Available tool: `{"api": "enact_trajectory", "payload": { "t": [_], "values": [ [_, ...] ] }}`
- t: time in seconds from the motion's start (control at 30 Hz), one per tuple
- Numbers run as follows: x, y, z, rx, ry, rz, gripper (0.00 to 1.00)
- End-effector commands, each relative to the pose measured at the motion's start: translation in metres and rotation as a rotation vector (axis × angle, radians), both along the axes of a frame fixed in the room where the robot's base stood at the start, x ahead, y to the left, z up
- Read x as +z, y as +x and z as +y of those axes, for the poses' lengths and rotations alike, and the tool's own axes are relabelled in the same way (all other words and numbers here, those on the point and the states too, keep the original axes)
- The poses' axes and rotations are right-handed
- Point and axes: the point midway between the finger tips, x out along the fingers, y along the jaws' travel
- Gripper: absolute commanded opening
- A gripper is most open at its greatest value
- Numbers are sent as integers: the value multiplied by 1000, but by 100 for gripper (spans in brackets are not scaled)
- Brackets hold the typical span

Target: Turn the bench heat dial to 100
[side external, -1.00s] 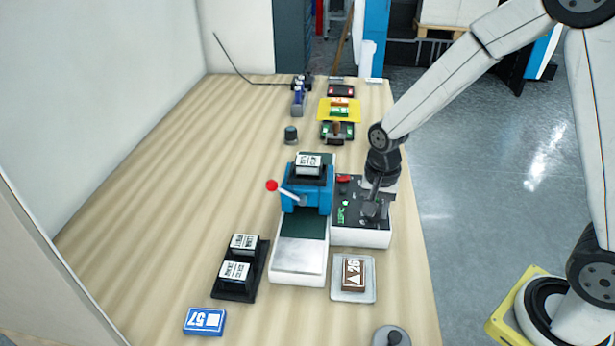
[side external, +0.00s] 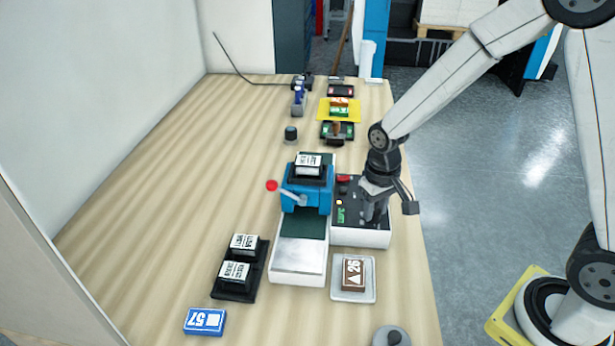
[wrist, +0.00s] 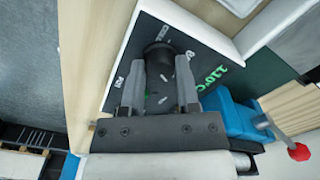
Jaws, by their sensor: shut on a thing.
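The heat control box (side external: 360,236) is white with a black top panel, and stands right of the blue laminating press (side external: 313,198). The heat dial (wrist: 159,56) is a dark round knob on that panel. My gripper (wrist: 161,64) is shut on the dial, with one finger on each side of it. In the side external view, my gripper (side external: 374,208) points down at the panel and hides the dial. A green display (wrist: 211,77) on the panel is upside down in the wrist view and appears to read 110°C. A small yellow light (side external: 339,202) glows on the panel.
The press has a red-knobbed lever (side external: 272,185) on its left. A brown block marked 26 (side external: 354,272) sits on a pale tray in front of the box. A black rack (side external: 232,291) with labelled blocks stands front left. The bench's left side is clear.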

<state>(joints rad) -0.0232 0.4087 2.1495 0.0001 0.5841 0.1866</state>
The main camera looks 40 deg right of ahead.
Motion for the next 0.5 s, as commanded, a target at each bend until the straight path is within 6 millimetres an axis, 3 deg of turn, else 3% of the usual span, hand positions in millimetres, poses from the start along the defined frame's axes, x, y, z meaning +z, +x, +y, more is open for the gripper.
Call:
{"api": "enact_trajectory", "payload": {
  "t": [0.5],
  "values": [
    [1,1,0,34,-1,-4,0]
  ]
}}
